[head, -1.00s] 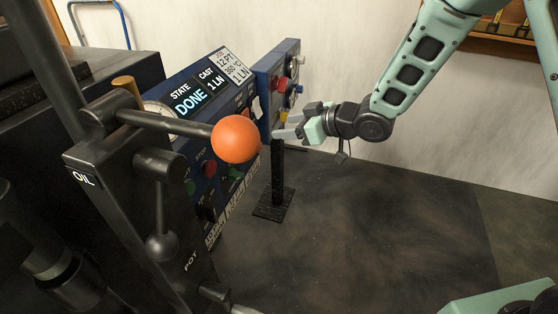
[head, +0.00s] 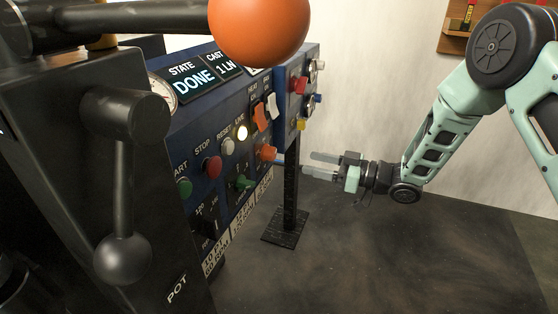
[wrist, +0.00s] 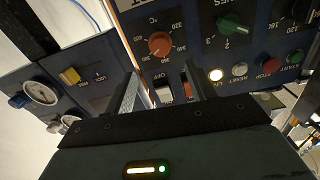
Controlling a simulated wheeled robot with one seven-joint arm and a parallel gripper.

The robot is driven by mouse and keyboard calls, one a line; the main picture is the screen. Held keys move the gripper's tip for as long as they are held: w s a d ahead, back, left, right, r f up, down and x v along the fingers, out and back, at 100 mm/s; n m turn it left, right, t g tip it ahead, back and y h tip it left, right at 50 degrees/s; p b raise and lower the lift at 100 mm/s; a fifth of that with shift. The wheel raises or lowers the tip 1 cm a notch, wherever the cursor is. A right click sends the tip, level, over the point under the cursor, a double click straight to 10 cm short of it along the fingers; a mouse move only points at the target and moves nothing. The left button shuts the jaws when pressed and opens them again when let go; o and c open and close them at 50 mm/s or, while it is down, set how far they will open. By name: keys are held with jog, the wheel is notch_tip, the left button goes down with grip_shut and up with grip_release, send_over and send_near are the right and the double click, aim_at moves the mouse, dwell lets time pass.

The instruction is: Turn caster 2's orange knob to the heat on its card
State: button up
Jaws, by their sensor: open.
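The orange knob (head: 267,153) is on the blue control panel (head: 228,120), low at its right end. In the wrist view the orange knob (wrist: 159,44) sits inside a °C scale; where it points is too small to read surely. My gripper (head: 308,165) is open and empty, apart from the knob and to its right in the head view. In the wrist view the knob lies ahead of my gripper (wrist: 160,82), beyond its fingertips. The card (head: 258,70) on the panel top is mostly hidden behind an orange ball.
The large orange ball (head: 258,28) on a lever blocks the upper middle of the head view. A side panel (head: 298,95) with coloured knobs and gauges stands beside the panel. A black post (head: 290,195) stands below it. A green knob (wrist: 234,24) and push buttons neighbour the orange knob.

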aim_at(275, 155)
jog(key=b+x, duration=0.3)
jog(key=x, duration=0.7)
jog(key=shift+a, duration=0.25)
jog(key=c, duration=1)
